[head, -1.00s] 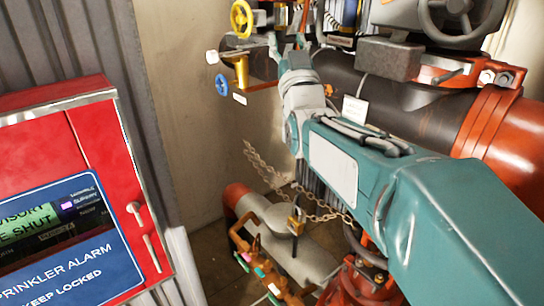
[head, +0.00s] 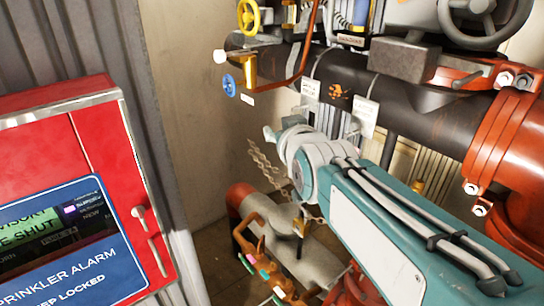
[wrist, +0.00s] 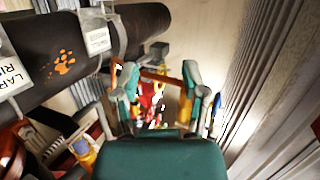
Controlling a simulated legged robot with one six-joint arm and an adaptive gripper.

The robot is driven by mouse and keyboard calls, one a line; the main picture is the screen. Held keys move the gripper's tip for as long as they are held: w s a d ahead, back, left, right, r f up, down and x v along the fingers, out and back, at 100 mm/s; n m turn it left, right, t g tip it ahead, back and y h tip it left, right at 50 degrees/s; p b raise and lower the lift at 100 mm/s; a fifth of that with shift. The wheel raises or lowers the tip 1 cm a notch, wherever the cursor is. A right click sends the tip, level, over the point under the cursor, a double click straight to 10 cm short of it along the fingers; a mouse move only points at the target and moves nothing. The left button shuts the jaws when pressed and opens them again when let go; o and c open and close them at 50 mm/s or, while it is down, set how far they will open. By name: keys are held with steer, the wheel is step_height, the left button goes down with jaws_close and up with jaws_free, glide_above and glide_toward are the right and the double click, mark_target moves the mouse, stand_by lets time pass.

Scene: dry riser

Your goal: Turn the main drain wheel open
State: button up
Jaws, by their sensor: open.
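Three handwheels show in the head view: a yellow one (head: 248,17) at the top, a small blue one (head: 229,86) below it beside a brass fitting, and a large grey one (head: 485,18) at the top right. No readable label tells which is the main drain wheel. My gripper (head: 272,134) is below and right of the blue wheel, apart from it, and partly hidden by my wrist. In the wrist view my gripper (wrist: 156,76) has its two fingers spread, with blurred red and orange parts beyond them. No wheel is held.
A dark pipe (head: 440,105) with hanging tags (head: 365,117) crosses above my arm to a red flanged coupling (head: 520,150). A chain (head: 264,165) hangs above a grey lower pipe (head: 315,245). A red alarm cabinet (head: 100,140) stands at left. Bare wall lies between.

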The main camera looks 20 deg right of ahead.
steer(key=s+a+f+g, duration=0.1)
steer(key=s+f+g, duration=0.2)
steer(key=f, duration=0.2)
steer(key=shift+s, duration=0.15)
steer(key=shift+a, duration=0.1)
